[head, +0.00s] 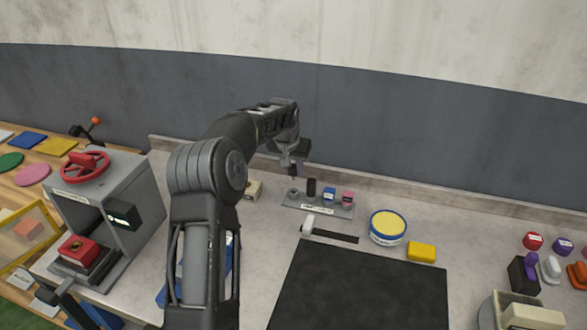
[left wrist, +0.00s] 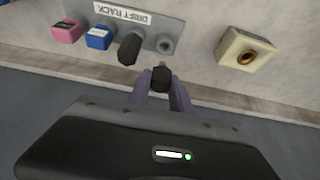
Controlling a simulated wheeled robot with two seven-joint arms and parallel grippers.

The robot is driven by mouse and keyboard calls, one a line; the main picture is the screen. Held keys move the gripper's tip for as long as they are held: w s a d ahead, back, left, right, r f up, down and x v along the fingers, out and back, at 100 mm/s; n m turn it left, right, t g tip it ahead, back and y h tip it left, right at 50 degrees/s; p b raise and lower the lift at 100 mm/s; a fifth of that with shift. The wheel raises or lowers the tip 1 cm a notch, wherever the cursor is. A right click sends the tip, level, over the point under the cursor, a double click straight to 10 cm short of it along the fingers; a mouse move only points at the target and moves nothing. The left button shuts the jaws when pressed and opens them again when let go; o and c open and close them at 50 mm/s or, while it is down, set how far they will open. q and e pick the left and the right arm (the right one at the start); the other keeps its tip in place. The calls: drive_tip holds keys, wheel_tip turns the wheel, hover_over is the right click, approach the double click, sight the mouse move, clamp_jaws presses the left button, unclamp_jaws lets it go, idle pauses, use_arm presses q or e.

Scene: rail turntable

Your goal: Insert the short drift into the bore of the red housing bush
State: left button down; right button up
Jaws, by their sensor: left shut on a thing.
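My left gripper (head: 293,172) is over the back left end of the grey drift rack (head: 318,209). In the left wrist view its fingers (left wrist: 160,92) are shut on a small dark drift (left wrist: 161,76), which looks like the short drift. Beside it, an empty socket (left wrist: 166,45) shows in the rack. A taller black drift (head: 311,187) stands in the rack, with a blue-topped one (head: 330,193) and a pink-topped one (head: 347,197). The red housing bush (head: 78,248), with a dark bore on top, sits in the grey press at the left. My right gripper is not in view.
A beige block (left wrist: 246,50) with a brass bore stands beside the rack. The press frame (head: 148,210) with its red handwheel (head: 86,165) rises around the red housing. A yellow tub (head: 388,226), yellow block (head: 421,252) and black mat (head: 360,292) lie to the right.

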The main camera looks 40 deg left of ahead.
sight(294, 166)
use_arm(q)
drive_tip(key=shift+r, duration=0.3)
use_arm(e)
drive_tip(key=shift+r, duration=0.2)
